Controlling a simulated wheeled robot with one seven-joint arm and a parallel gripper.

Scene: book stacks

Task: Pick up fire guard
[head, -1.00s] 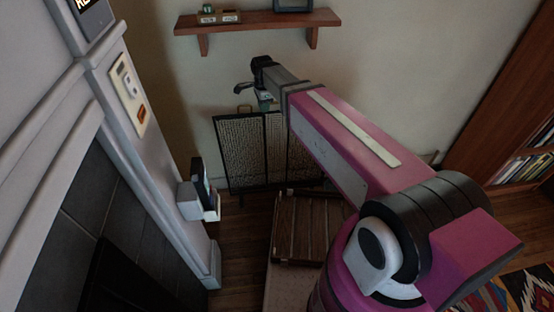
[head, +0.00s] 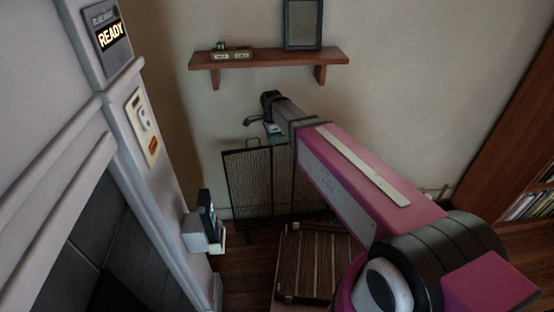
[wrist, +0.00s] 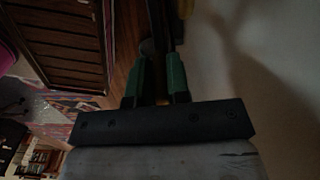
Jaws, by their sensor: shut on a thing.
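The fire guard (head: 248,183) is a black-framed folding screen with mesh panels. It stands upright by the back wall, below the shelf; my arm hides part of its right side. My gripper (head: 272,132) is at the guard's top edge. In the wrist view my gripper (wrist: 160,78) has its green fingers shut on a dark upright bar of the fire guard (wrist: 166,25). The exact contact is dim and hard to make out.
A slatted wooden box (head: 312,268) sits on the floor close in front of the guard. A wall shelf (head: 270,59) with a picture frame (head: 303,25) is above. A fireplace surround (head: 165,190) stands at left, a bookcase (head: 515,140) at right.

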